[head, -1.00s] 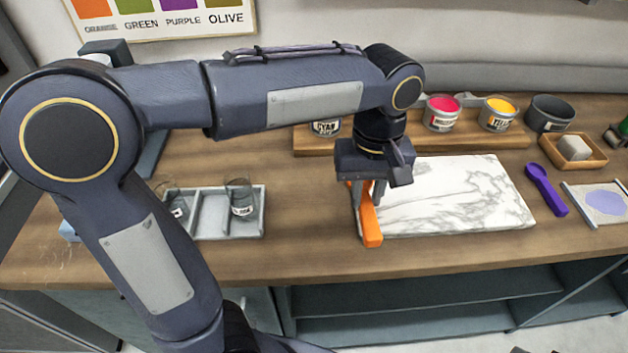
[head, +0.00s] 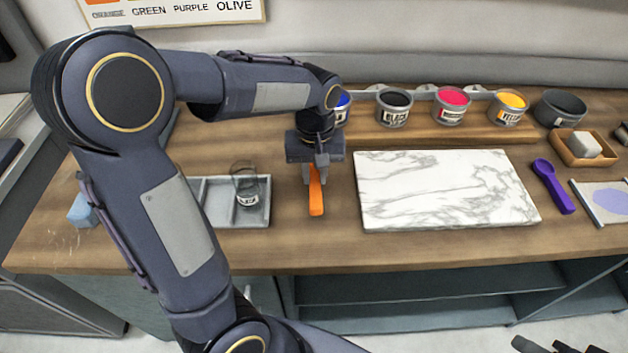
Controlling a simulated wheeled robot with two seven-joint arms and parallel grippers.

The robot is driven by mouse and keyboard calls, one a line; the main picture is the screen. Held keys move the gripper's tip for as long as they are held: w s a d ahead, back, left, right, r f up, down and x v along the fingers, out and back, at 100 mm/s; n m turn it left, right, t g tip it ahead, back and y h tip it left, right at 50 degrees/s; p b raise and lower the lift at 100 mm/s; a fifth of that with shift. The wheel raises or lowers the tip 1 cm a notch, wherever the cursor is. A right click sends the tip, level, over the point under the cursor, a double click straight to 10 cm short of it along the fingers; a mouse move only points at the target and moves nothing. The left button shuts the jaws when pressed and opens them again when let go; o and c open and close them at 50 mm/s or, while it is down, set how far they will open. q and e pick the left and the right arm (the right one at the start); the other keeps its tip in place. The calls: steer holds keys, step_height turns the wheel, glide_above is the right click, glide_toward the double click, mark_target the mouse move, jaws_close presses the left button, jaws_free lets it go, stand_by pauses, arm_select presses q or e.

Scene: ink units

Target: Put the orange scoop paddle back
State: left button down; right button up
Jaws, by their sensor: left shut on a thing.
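The orange scoop paddle (head: 316,198) hangs from my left gripper (head: 315,175), which is shut on its upper end. The paddle points down and toward the front edge, over the wood between the grey tray and the marble slab. I cannot tell whether its lower end touches the counter. The gripper hides its upper part. Dark parts at the bottom right edge look like my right gripper (head: 555,346), cut off by the frame, so its jaws cannot be read.
The white marble slab (head: 445,190) lies right of the paddle. Ink cans, including black (head: 395,108), stand on a wooden riser (head: 440,137) behind. A purple scoop (head: 553,186) lies at right.

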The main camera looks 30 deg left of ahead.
mark_target(314, 179)
arm_select(q)
step_height(314, 179, down, 3)
steer(key=shift+a+f, duration=0.1)
steer(key=shift+f, duration=0.1)
steer(key=c, duration=1.3)
jaws_free()
steer(key=shift+o, duration=0.2)
steer(key=shift+r, duration=0.1)
step_height(314, 179, up, 12)
steer(key=s+d+f+m+t+h, duration=0.1)
steer(key=s+d+f+m+t, duration=0.1)
steer(key=s, duration=0.6)
steer(key=s+d+f+m+t+h, duration=0.2)
steer(key=s+t, duration=0.1)
steer(key=s, duration=0.6)
steer(key=shift+m+t+h, duration=0.3)
steer(key=shift+m+t, duration=0.1)
